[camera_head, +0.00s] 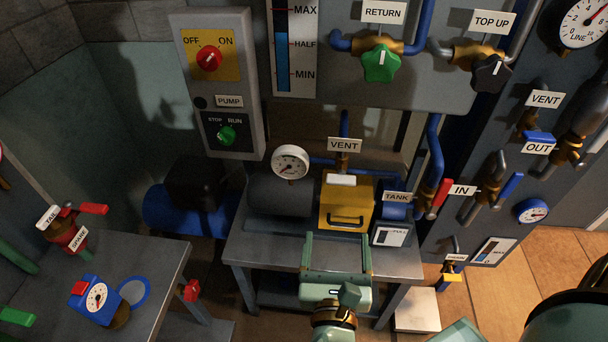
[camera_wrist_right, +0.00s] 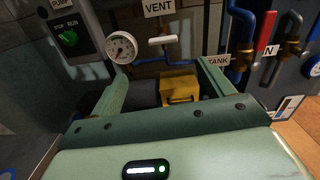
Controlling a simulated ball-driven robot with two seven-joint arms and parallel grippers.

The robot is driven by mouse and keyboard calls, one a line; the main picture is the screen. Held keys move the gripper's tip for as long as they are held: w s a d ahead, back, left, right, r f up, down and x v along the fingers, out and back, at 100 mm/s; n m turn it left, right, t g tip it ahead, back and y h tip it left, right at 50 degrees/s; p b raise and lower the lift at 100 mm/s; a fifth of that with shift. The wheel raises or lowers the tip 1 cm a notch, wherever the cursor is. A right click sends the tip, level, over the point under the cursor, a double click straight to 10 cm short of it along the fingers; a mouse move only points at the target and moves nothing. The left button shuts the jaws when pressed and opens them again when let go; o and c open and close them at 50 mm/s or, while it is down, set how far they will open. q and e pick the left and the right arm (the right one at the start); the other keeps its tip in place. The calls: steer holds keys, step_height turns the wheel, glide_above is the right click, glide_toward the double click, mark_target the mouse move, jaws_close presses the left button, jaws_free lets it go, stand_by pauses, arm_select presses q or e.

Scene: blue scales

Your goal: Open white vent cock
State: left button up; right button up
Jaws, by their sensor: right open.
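The white vent cock (camera_head: 341,180) has a white bar handle lying crosswise, below a VENT label (camera_head: 344,145) and above the yellow box. In the right wrist view, the white handle (camera_wrist_right: 163,39) sits level on a brass body under the VENT sign. My right gripper (camera_head: 338,242) is in front of the yellow box, lower in the picture than the cock. Its two green fingers are wide apart with nothing held between them. In the right wrist view, the fingers (camera_wrist_right: 162,70) frame the yellow box, with the handle beyond them. My left gripper is not in view.
A round gauge (camera_head: 290,162) stands left of the cock on a dark tank. The yellow box (camera_head: 345,207) is on a grey table (camera_head: 260,248). A blue TANK unit (camera_head: 396,211) and a red IN handle (camera_head: 439,198) are to the right.

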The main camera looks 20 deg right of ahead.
mark_target(341, 184)
steer(key=shift+m, duration=0.5)
steer(key=x, duration=1.6)
steer(key=shift+d+p, duration=0.4)
steer(key=shift+c, duration=0.3)
steer(key=c, duration=0.9)
